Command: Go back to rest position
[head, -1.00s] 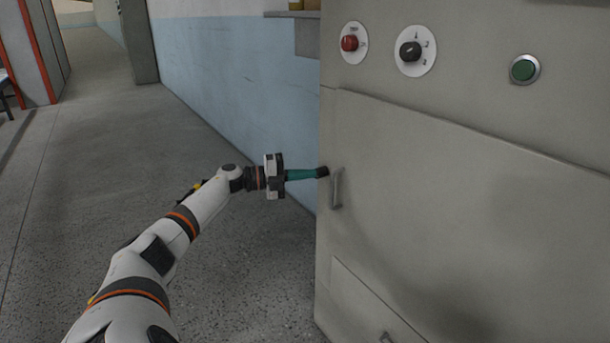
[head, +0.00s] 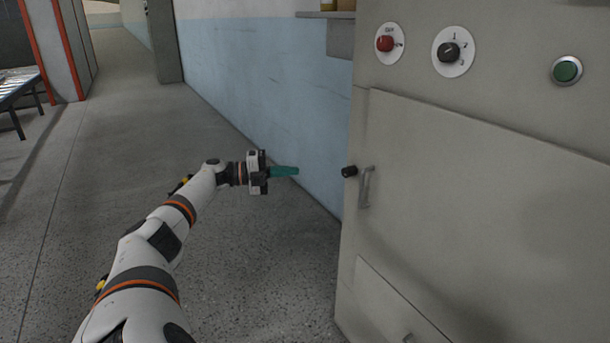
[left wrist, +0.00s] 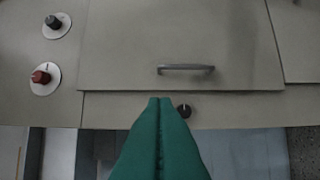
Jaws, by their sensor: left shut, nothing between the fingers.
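My left gripper (head: 284,171) has green fingers pressed together with nothing between them. In the head view it points right, towards the grey cabinet (head: 480,190), with a clear gap to the cabinet's edge. The black knob (head: 349,171) on that edge and the metal door handle (head: 366,187) stand just right of the fingertips, not touched. In the left wrist view the shut fingers (left wrist: 160,102) show in front of the cabinet, below the handle (left wrist: 186,68) and left of the black knob (left wrist: 184,111). My right gripper is not in view.
The cabinet's upper panel has a red knob (head: 386,44), a black dial (head: 449,52) and a green button (head: 567,70). Its door looks shut. A blue and white wall (head: 262,90) runs behind. Open floor (head: 110,150) lies left of my arm. A table (head: 18,88) stands far left.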

